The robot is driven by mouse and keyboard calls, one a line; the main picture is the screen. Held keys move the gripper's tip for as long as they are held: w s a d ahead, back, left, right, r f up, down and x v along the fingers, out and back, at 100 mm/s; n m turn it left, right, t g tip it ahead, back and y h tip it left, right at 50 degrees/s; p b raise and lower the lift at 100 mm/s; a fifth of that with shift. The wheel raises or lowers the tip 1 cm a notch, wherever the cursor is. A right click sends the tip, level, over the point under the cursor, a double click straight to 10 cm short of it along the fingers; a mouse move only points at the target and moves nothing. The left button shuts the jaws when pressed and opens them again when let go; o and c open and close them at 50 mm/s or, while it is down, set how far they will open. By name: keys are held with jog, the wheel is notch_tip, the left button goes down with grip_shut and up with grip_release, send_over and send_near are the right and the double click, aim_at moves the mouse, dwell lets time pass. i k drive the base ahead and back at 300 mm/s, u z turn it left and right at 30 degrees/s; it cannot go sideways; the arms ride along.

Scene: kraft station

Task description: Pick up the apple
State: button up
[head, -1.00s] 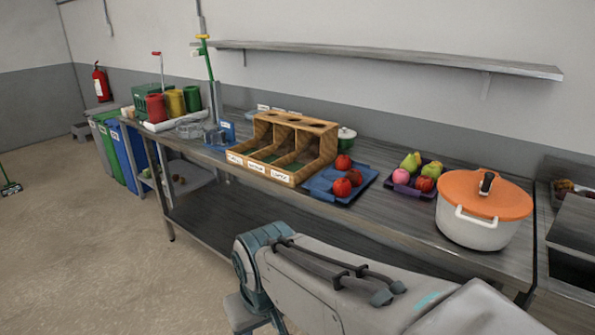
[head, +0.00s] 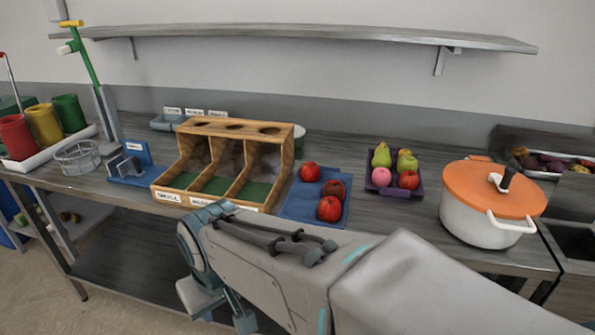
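Three red, apple-like fruits (head: 330,208) rest on a blue tray (head: 298,208), right of the wooden sorting box. The one at middle right looks darker. A purple tray (head: 418,186) further right holds a red fruit (head: 409,180), a pink fruit (head: 381,177) and green pears (head: 382,155). I cannot tell which single fruit is the apple meant. My gripper (head: 218,305) hangs low at the left end of my arm, in front of the table and apart from all the fruit. Its fingers are partly hidden and their opening is unclear.
The wooden box (head: 228,160) with labelled compartments stands left of the blue tray. A white pot (head: 480,218) with an orange lid stands to the right. A shelf (head: 300,36) runs along the wall above. Bare table (head: 400,216) lies in front of the purple tray.

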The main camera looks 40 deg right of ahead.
aim_at(333, 188)
jog(key=z, duration=0.9)
jog(key=i, duration=0.85)
jog(key=z, duration=0.95)
